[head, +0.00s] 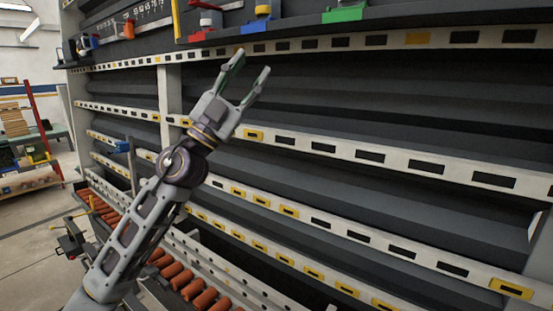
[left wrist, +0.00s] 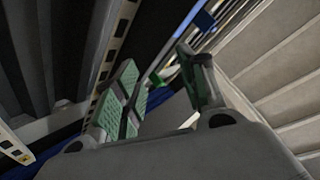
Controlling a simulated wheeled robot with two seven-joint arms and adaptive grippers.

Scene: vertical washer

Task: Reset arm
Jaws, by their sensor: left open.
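My left gripper (head: 249,75) is raised in front of the tall dark shelving in the head view. Its two fingers point up and to the right, apart from each other, with nothing between them. In the left wrist view the same gripper (left wrist: 163,95) shows its green-padded fingers spread apart and empty. My left arm reaches up from the bottom left of the head view. My right gripper shows in neither view.
Dark shelving with pale slotted rails (head: 372,157) fills the middle and right. A green item (head: 345,13) and a blue one (head: 263,9) sit on its top shelf. Orange-brown rollers (head: 182,280) lie low near my arm. Open floor (head: 35,245) shows at the left.

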